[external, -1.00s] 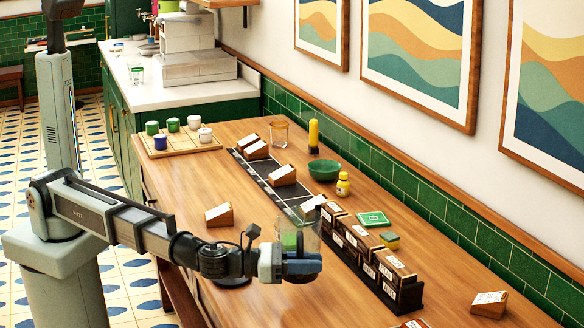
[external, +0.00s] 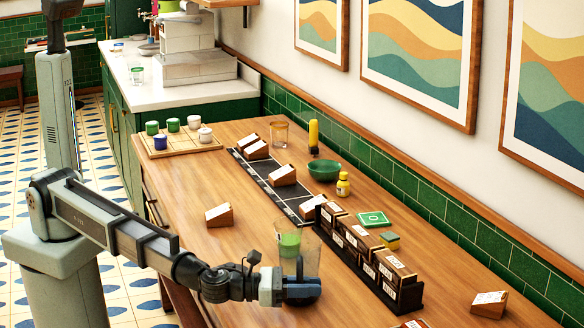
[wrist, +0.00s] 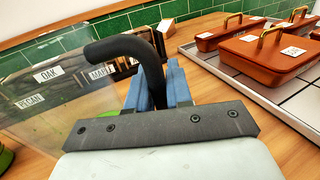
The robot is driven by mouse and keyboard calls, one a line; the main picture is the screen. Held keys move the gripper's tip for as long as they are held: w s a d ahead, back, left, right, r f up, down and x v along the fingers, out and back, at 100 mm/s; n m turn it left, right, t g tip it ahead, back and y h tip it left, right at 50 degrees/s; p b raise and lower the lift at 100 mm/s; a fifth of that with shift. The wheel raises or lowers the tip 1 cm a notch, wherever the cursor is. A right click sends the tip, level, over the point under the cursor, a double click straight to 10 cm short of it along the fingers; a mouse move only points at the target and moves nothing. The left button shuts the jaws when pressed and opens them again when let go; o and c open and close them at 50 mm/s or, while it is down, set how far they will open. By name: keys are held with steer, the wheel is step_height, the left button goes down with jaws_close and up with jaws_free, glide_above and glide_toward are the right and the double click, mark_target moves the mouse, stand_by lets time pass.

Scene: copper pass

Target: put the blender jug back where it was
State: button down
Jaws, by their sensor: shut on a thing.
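The blender jug (external: 312,262) is clear, with green showing inside it. It is over the near part of the wooden table, left of the dark rack. My gripper (external: 303,291) is shut on its black curved handle (wrist: 128,46), which stands between the blue fingers (wrist: 158,92) in the wrist view. The jug's clear wall (wrist: 50,95) fills the left of that view. The jug looks roughly upright. Its bottom is hidden behind my gripper, so I cannot tell whether it touches the table. No blender base can be made out.
The rack (external: 372,268) with labelled wooden boxes stands close right of the jug. A wooden block (external: 219,215) lies to the left. A dark grid mat (external: 275,185), green bowl (external: 324,170) and cup board (external: 180,143) are farther back. Open wood shows left of the mat.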

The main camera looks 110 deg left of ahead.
steer(key=c, duration=1)
jaws_free()
steer(key=shift+f, duration=0.15)
steer(key=shift+r, duration=0.2)
steer(key=v, duration=1.2)
steer(key=shift+f, duration=0.1)
